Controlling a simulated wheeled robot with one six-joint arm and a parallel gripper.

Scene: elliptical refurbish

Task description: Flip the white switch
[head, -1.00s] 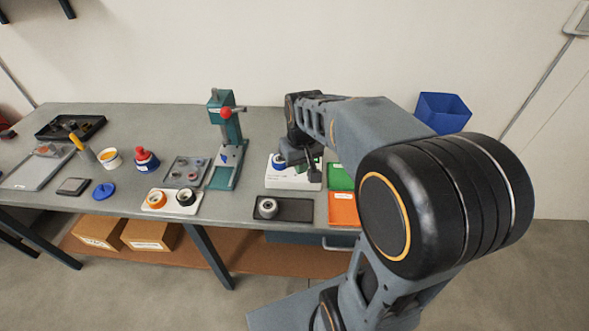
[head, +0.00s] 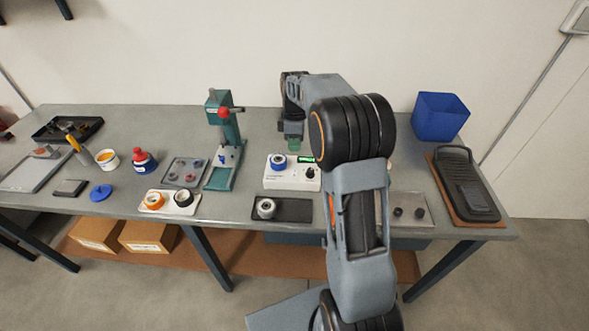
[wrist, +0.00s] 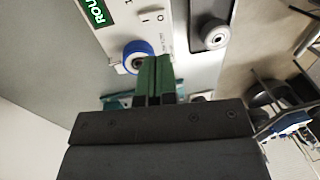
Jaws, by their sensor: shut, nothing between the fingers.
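My gripper (head: 294,146) is just behind the device in the head view. Its green fingers (wrist: 154,75) are together and empty, appearing beside the blue part in the wrist view.
A dark tray with a round roller (head: 266,207) lies in front of the device. A teal press (head: 222,140) stands to its left. A blue bin (head: 440,116) and a black case (head: 466,185) are at the right. My arm hides part of the bench.

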